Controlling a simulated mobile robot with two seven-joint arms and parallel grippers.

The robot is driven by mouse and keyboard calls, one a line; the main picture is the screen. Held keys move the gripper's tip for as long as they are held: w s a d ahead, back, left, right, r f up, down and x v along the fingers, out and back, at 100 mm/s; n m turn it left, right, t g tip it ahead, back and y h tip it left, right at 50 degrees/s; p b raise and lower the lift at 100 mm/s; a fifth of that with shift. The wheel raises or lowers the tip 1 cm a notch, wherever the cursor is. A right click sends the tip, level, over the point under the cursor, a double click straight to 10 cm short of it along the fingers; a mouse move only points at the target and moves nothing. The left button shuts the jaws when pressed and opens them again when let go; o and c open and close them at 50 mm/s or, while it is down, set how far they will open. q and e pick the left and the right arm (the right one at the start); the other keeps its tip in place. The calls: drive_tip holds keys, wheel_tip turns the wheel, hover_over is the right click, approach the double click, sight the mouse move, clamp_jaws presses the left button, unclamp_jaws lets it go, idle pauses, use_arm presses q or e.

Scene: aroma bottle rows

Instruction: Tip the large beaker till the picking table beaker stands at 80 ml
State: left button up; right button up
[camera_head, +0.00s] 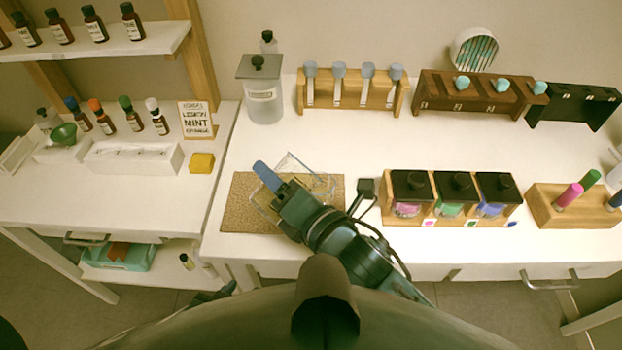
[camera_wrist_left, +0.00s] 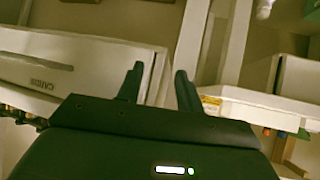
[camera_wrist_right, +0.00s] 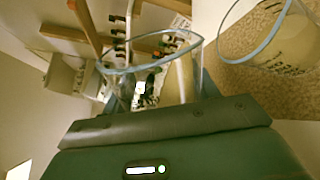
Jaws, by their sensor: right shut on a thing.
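The large beaker (camera_wrist_right: 155,62), clear glass with a bluish rim, is between the fingers of my right gripper (camera_head: 270,182), which is shut on it. It looks tilted well over. The picking table beaker (camera_wrist_right: 285,42) stands on the cork mat beside it in the right wrist view, with pale cloudy contents and dark markings. The level against its marks is too small to read. In the head view the two clear glasses overlap around the gripper and are hard to separate. My left gripper (camera_wrist_left: 158,85) is open and empty, low down near the furniture.
The cork mat (camera_head: 238,213) lies on the white table. A lidded jar (camera_head: 264,98) and wooden racks (camera_head: 350,93) stand behind. Lidded coloured jars (camera_head: 455,200) are to the right. A side table with bottles, a white tray (camera_head: 130,157) and a yellow block (camera_head: 201,163) is left.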

drive_tip(key=shift+f+m+p, duration=0.25)
drive_tip(key=shift+m+p, duration=0.35)
drive_tip(key=shift+p, duration=0.45)
idle(3.0)
drive_tip(key=r+n, duration=0.1)
drive_tip(key=n, duration=0.1)
drive_tip(key=shift+n, duration=0.3)
drive_tip(key=shift+s+a+f+n+b, duration=0.1)
drive_tip(key=shift+f+n+b, duration=0.3)
drive_tip(key=shift+f, duration=0.15)
drive_tip(key=f+n, duration=0.1)
drive_tip(key=f+n+b, duration=0.1)
drive_tip(key=s+a+f+n+t+b, duration=0.1)
drive_tip(key=f+n, duration=0.1)
drive_tip(key=shift+a+n, duration=0.1)
drive_tip(key=shift+n, duration=0.2)
